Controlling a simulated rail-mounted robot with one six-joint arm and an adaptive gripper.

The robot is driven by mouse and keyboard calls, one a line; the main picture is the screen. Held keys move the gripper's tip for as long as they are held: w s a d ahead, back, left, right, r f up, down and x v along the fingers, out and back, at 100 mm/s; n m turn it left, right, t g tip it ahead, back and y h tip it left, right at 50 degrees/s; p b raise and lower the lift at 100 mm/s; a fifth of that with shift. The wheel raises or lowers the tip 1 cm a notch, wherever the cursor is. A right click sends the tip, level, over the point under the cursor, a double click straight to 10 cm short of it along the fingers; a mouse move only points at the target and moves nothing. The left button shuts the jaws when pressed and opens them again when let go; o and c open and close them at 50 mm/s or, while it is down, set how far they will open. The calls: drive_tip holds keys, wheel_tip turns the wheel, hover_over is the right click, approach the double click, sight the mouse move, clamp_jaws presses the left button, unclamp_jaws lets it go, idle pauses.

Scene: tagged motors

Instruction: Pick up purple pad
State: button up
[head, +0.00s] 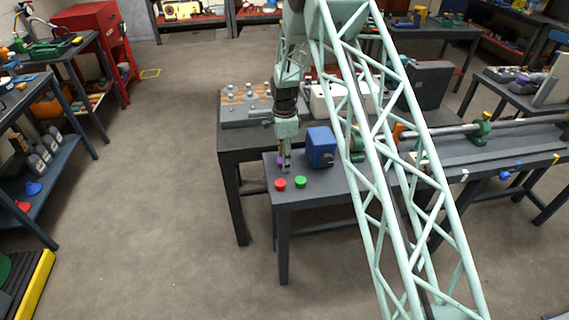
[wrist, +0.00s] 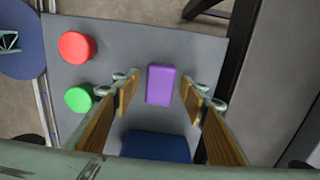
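The purple pad (wrist: 161,85) is a small rectangular block lying on the grey table top (wrist: 135,40) in the wrist view. My gripper (wrist: 158,88) is open, with one wood-coloured finger pad on each side of the purple pad and a gap on both sides. In the head view my gripper (head: 286,167) points down at the table's left end. Only a sliver of the purple pad (head: 280,160) shows there, mostly hidden behind the gripper. I cannot tell the exact height of the fingertips above the table.
A red button-like piece (wrist: 76,47) and a green one (wrist: 79,98) stand left of the pad. A blue motor (head: 320,146) stands right of my gripper in the head view. A grey block with metal studs (head: 246,106) sits on the table behind.

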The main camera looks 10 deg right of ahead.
drive_tip(key=c, duration=0.9)
drive_tip(key=shift+c, duration=0.2)
drive_tip(key=shift+r, duration=0.1)
drive_tip(key=shift+r, duration=4.95)
drive_tip(key=shift+o, duration=0.9)
drive_tip(key=shift+a, duration=0.15)
drive_tip(key=shift+c, duration=0.6)
